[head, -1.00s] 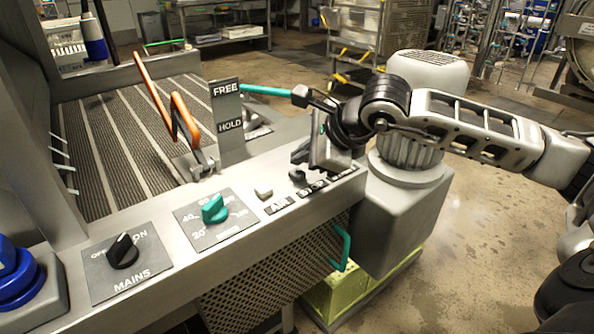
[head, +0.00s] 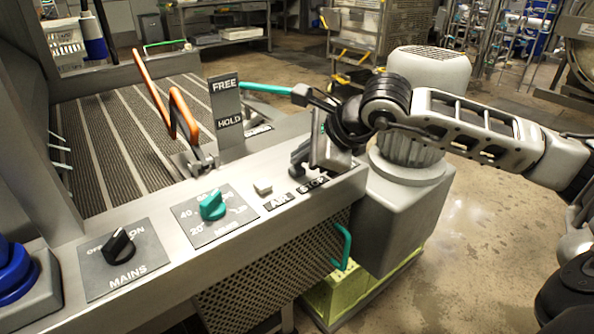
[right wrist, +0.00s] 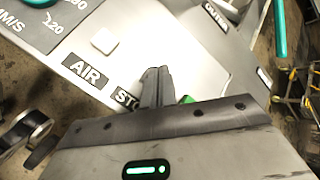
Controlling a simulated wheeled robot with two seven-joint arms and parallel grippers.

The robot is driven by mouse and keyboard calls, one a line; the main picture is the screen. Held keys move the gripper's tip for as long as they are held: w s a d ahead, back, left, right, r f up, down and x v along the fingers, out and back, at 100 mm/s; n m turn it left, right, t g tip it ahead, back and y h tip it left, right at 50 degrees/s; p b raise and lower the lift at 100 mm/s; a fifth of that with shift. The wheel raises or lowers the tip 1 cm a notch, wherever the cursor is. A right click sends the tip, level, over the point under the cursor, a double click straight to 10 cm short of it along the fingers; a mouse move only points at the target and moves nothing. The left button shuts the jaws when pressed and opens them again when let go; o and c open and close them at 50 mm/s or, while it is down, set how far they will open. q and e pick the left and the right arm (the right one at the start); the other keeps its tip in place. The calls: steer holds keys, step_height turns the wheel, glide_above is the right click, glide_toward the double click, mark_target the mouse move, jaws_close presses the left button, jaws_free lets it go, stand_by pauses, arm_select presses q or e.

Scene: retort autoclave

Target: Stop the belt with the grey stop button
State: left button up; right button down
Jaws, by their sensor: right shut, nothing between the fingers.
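My right gripper (head: 297,158) is shut and empty over the right end of the sloping control panel (head: 160,285). In the right wrist view its dark fingers (right wrist: 157,72) lie together beside the STOP label (right wrist: 127,100), partly covering it. The STOP label also shows in the head view (head: 312,184). I cannot make out the grey stop button; the gripper hides the panel behind that label. Whether the fingertips touch anything there is unclear. A green part (right wrist: 187,99) peeks out beside the fingers. The striped belt (head: 105,150) lies behind the panel. My left gripper is not in view.
A pale square button (head: 263,188) sits by the AIR label (head: 278,201). Left of it are a teal knob (head: 212,206) and a black MAINS knob (head: 118,246). An orange-handled lever (head: 184,115) and the FREE/HOLD plate (head: 227,104) stand behind the panel.

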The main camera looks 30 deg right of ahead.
mark_target(302, 170)
steer(key=shift+f+b, duration=0.55)
steer(key=shift+b, duration=0.1)
stand_by(0.8)
steer(key=shift+r, duration=0.1)
steer(key=shift+r+p, duration=0.5)
steer(key=shift+r, duration=0.35)
steer(key=shift+r+p, duration=1.65)
steer(key=shift+r, duration=0.95)
steer(key=shift+f, duration=0.1)
